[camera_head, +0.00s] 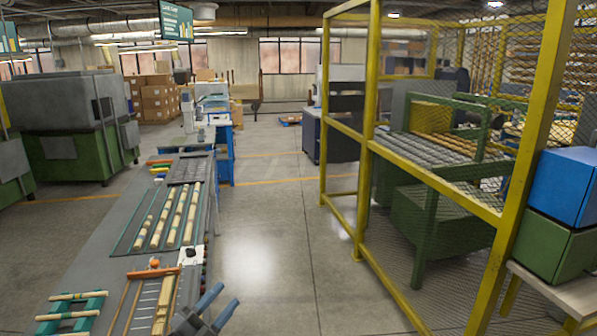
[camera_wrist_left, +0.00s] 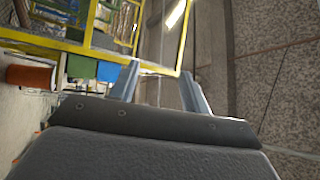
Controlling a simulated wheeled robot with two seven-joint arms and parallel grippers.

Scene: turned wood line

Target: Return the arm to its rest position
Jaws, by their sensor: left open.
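My left gripper (camera_head: 228,295) shows at the bottom of the head view, just right of the long grey workbench (camera_head: 95,265). Its two blue-grey fingers stand apart and nothing is between them. In the left wrist view the same gripper (camera_wrist_left: 160,70) has its fingers spread and empty, with the yellow cage frame behind them. Most of my left arm is out of the head view. My right gripper does not show.
The bench carries a tray of light turned sticks (camera_head: 158,222), an orange-ended rack (camera_head: 152,275) and green holders (camera_head: 70,312). A yellow mesh cage (camera_head: 365,130) stands at right, near stacked blue (camera_head: 567,185) and green (camera_head: 550,243) boxes. The floor between is clear.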

